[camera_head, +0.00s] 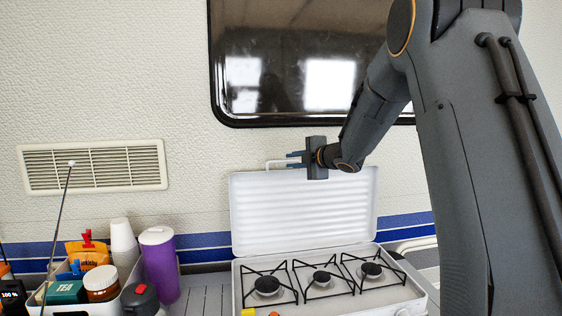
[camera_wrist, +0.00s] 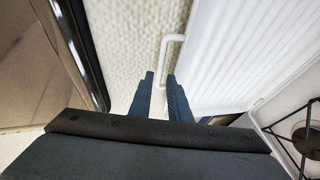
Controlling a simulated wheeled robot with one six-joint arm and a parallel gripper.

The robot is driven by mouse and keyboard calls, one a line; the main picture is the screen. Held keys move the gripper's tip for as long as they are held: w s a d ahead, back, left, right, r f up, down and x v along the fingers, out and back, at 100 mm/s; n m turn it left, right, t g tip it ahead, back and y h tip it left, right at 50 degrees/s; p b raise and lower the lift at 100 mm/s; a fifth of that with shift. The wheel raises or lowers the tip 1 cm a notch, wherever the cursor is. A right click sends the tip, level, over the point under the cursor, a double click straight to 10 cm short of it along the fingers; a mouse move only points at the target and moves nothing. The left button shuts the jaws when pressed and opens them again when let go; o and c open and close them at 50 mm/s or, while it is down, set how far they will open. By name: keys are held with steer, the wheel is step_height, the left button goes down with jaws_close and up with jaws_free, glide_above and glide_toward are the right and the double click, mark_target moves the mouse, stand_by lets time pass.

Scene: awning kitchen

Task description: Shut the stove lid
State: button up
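The white stove lid (camera_head: 305,212) stands open, raised upright behind the stove (camera_head: 330,285) and close to the wall. It also fills the upper right of the wrist view (camera_wrist: 235,50). Its thin white handle (camera_head: 268,164) sticks up from the top edge. My gripper (camera_head: 290,160) is at the lid's top edge beside the handle. Whether a finger touches the handle I cannot tell.
Black grates and burners (camera_head: 321,279) lie uncovered on the stove. A purple tumbler (camera_head: 160,265), white cups (camera_head: 122,245) and a caddy with jars and a tea box (camera_head: 66,292) stand to the left. A dark window (camera_head: 290,65) is above the lid.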

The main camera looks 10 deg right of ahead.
mark_target(282, 162)
steer(key=shift+p+x, duration=1.3)
steer(key=shift+x, duration=2.45)
steer(key=shift+a, duration=0.1)
steer(key=shift+c, duration=0.3)
jaws_close()
steer(key=shift+s+f, duration=0.1)
